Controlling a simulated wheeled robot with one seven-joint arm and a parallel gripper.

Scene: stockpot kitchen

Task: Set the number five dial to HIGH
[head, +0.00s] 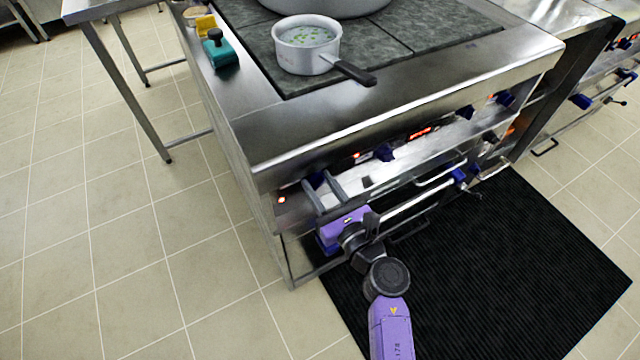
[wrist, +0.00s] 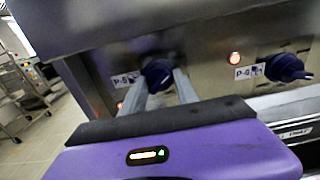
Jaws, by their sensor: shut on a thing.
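The dark blue dial (wrist: 157,73) at the left end of the stove's front panel sits between the two grey fingers of my gripper (wrist: 161,84) in the wrist view. The fingers are shut on it, one on each side. Its label (wrist: 125,80) starts with "P-", but I cannot read the digit surely. The dial's pointer is hidden, so its setting cannot be told. In the head view my gripper (head: 322,188) reaches the panel's left end, and the dial (head: 317,179) shows partly behind the fingers.
A second blue dial (wrist: 287,68) sits to the right, with a lit red lamp (wrist: 235,58) near its label. An oven handle (head: 425,200) runs below the panel. A saucepan (head: 307,45) stands on the stovetop. A black mat (head: 500,270) covers the floor in front.

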